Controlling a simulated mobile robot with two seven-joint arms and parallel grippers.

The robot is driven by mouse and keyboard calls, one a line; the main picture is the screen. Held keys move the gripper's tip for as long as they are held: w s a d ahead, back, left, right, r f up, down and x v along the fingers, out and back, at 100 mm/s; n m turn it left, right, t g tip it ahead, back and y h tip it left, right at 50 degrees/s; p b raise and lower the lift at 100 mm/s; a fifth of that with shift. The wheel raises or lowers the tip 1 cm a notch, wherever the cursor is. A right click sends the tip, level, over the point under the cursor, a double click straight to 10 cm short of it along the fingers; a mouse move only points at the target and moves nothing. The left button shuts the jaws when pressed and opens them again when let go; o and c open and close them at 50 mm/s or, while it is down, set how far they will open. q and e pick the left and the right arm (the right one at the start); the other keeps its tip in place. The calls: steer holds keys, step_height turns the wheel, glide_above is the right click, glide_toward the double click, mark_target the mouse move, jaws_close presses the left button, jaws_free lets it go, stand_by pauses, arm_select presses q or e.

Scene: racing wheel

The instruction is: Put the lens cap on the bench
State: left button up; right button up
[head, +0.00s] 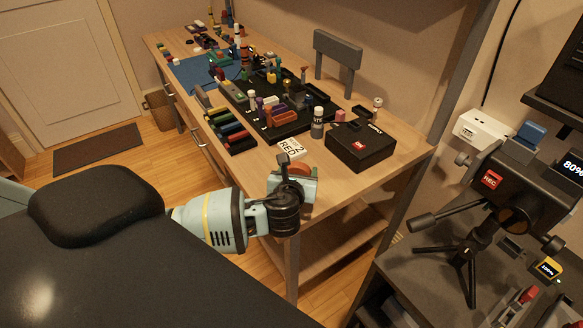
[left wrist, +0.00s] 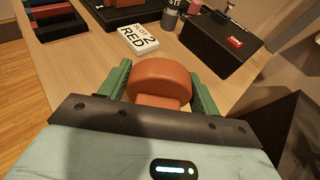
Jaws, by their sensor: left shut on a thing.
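My left gripper (head: 301,171) is over the near end of the wooden bench (head: 340,178). In the left wrist view its green fingers (left wrist: 160,88) are shut on an orange-brown round piece, the lens cap (left wrist: 162,76). The cap's near side is partly hidden by the gripper. The bench top lies beneath and beyond the cap; I cannot tell whether the cap touches it. My right gripper is not in view.
A white "SLOT 2 RED" card (head: 291,149) lies just beyond the gripper. A black box (head: 360,146) stands to its right, and a dark tray (head: 268,118) with small parts lies farther back. A camera (head: 505,190) on a tripod stands at right.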

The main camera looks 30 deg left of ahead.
mark_target(293, 163)
arm_select(q)
steer(key=shift+w+a+f, duration=0.1)
steer(key=shift+w+a, duration=0.5)
steer(key=shift+a, duration=0.2)
steer(key=shift+w+a+f, duration=0.1)
steer(key=shift+w+a, duration=0.45)
steer(key=shift+a, duration=0.2)
steer(key=shift+a, duration=0.1)
steer(key=shift+w+a, duration=0.25)
step_height(293, 163, down, 3)
steer(key=shift+w+a+f+b, duration=0.1)
steer(key=shift+a+f+b, duration=0.1)
steer(key=shift+b, duration=0.25)
steer(key=shift+f, duration=0.1)
steer(key=shift+f, duration=0.1)
steer(key=o, duration=1)
